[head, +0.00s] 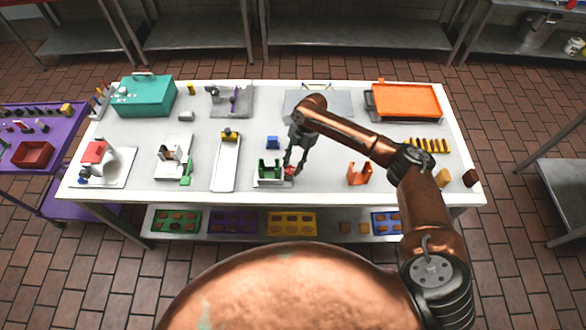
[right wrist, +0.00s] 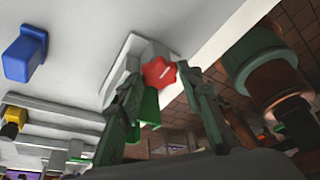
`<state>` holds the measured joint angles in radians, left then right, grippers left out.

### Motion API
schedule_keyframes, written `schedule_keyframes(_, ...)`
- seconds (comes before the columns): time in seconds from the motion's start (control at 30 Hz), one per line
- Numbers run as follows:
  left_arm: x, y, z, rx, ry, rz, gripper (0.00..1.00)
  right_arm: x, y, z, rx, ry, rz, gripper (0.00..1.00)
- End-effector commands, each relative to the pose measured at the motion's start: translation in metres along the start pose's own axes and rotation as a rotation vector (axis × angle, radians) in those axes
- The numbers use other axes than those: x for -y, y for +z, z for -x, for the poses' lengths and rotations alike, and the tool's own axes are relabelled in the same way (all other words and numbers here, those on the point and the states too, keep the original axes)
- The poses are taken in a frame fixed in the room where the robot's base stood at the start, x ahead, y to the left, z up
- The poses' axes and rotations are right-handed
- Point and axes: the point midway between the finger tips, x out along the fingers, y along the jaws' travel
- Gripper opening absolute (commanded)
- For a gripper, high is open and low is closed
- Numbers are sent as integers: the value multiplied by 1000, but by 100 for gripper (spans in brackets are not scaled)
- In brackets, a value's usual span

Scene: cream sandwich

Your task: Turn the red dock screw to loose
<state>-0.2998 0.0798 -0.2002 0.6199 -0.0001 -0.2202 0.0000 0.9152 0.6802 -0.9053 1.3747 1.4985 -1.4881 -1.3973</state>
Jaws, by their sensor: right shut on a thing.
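The red dock screw (head: 291,171) sits at the right side of a white dock with green parts (head: 262,178), near the table's front edge. In the right wrist view the screw (right wrist: 159,73) is a red star-shaped knob with a pale slanted mark on its face. My right gripper (head: 290,168) reaches down onto it from behind, and its fingers (right wrist: 160,85) stand on both sides of the knob, shut on it. Part of the green piece of the dock (right wrist: 149,104) shows below the knob. My left gripper is not in view.
A blue block (head: 272,142) stands just behind the dock. A long white tray with a yellow piece (head: 226,165) lies to the left. An orange bracket (head: 359,174) stands to the right, with bare table between it and the dock.

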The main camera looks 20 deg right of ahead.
Motion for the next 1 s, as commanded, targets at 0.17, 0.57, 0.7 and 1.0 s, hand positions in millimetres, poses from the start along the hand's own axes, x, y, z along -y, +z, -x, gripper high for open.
schedule_keyframes(0.17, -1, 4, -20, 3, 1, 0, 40, -3, 1, -4, 0, -60, 146, 9)
schedule_keyframes(0.57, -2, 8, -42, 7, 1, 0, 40, -5, 0, -2, 1, -154, 371, 9)
schedule_keyframes(0.7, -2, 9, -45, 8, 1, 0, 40, -5, 0, -2, 2, -170, 409, 9)
schedule_keyframes(1.0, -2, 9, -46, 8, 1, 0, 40, -5, 0, -1, 2, -181, 434, 9)
